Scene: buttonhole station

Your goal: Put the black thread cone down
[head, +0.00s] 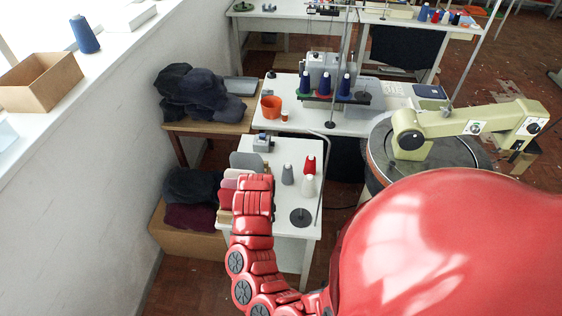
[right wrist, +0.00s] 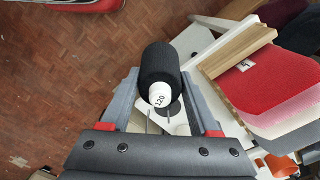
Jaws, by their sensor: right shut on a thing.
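The black thread cone (right wrist: 159,66) is between the fingers of my right gripper (right wrist: 161,80) in the right wrist view, with its white end, marked 120, facing the camera. The gripper is shut on it. The floor and part of a white table show beyond it; I cannot tell whether the cone touches anything below. In the head view a red arm of mine reaches over the left side of the small white table (head: 272,232), and neither the cone nor the gripper can be seen there. My left gripper is in neither view.
The small table holds a grey cone (head: 287,174), a red cone (head: 309,165), a white cone (head: 307,186) and a stand with a round dark base (head: 301,217). Fabric swatches (right wrist: 251,92) lie close to the right finger. A brown box (head: 185,236) stands left of the table.

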